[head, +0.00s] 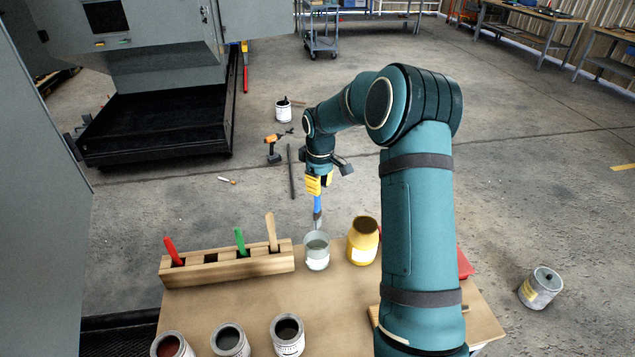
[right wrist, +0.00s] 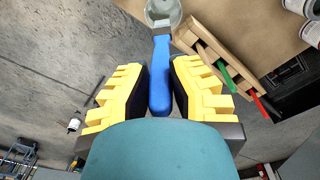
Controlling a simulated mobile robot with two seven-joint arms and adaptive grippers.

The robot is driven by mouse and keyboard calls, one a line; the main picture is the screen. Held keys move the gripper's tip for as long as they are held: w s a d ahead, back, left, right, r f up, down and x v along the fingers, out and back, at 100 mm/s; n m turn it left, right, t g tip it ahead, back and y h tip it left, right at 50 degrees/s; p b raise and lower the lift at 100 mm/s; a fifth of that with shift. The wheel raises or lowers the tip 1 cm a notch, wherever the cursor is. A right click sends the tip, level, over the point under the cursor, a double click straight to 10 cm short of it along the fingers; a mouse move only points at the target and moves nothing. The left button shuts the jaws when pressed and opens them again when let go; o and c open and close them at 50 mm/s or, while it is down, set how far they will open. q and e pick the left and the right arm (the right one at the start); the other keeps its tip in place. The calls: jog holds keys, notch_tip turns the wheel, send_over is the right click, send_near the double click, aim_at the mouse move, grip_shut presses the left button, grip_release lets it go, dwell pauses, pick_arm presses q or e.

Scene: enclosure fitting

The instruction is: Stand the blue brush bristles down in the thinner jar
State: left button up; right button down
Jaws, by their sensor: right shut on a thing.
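The blue brush (head: 317,203) hangs nearly upright, bristles down, from my right gripper (head: 318,184). The gripper is shut on its handle. In the right wrist view the blue handle (right wrist: 160,80) lies between the yellow fingers of my right gripper (right wrist: 160,88), and its metal ferrule points at the jar. The thinner jar (head: 317,252) is a clear glass with a pale label on the table, right of the wooden rack; it also shows in the right wrist view (right wrist: 176,12). The bristle end is at or just above its rim; I cannot tell if it is inside. My left gripper is out of view.
The wooden rack (head: 215,272) holds a red, a green and a bare-wood handle. A yellow tin (head: 363,241) stands close right of the jar. Several open paint cans (head: 287,337) line the table's near edge. My right arm covers the table's right part.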

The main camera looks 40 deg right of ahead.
jog(key=b, duration=0.3)
send_over(319, 212)
jog(key=shift+w+f, duration=0.15)
jog(key=shift+f, duration=2.4)
jog(key=shift+f+b, duration=0.55)
jog(key=shift+f, duration=0.4)
jog(key=shift+f+b, duration=1.6)
jog(key=shift+f, duration=1.1)
jog(key=c, duration=1)
grip_release()
jog(key=shift+o, duration=0.2)
jog(key=shift+r, duration=0.1)
